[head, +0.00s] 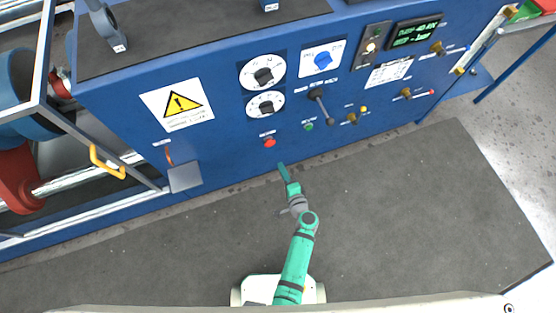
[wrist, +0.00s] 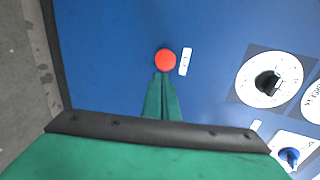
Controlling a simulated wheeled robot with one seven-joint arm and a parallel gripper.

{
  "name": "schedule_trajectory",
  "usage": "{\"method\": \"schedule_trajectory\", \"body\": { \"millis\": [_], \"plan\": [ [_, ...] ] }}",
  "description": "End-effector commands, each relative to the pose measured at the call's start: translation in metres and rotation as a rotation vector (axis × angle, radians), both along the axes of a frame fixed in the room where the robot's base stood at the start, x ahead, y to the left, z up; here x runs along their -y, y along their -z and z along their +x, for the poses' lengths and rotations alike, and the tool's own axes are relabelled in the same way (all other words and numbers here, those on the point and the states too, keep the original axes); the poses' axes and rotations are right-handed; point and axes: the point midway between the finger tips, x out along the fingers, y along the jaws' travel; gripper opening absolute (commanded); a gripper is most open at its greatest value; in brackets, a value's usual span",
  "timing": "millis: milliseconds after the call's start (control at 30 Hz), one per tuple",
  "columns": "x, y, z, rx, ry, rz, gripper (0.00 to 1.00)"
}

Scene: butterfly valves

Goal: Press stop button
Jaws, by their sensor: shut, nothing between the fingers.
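The red stop button (head: 269,142) sits low on the blue panel in the head view, under two round dials. In the wrist view the red button (wrist: 165,60) is a round cap beside a small white label. My gripper (head: 281,165) is shut and empty, a little below and right of the button in the head view. In the wrist view its closed fingertips (wrist: 163,78) appear just below the button's lower edge. I cannot tell whether they touch it; in the head view they look apart.
A green button (head: 308,126) and a black lever (head: 321,105) are right of the red one. Two dials (head: 263,75) are above it. A grey box (head: 185,177) is to the left. The dark floor mat (head: 420,190) is clear.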

Motion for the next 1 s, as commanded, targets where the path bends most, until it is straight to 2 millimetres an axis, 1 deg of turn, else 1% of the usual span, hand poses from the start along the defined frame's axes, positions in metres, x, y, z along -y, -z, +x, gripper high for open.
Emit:
{"method": "schedule_trajectory", "body": {
  "millis": [33,100,200,867,933,1000],
  "plan": [
    [0.001,-0.002,-0.006,0.000,-0.001,0.000,0.00],
    [0.003,-0.003,-0.013,-0.001,-0.002,0.000,0.00],
    [0.005,-0.005,-0.018,-0.001,-0.001,-0.001,0.00],
    [0.006,-0.006,-0.020,-0.001,-0.002,-0.001,0.00],
    [0.005,-0.004,-0.024,-0.006,-0.002,-0.010,0.00],
    [0.002,-0.001,-0.034,-0.021,-0.007,-0.041,0.00]
  ]
}}
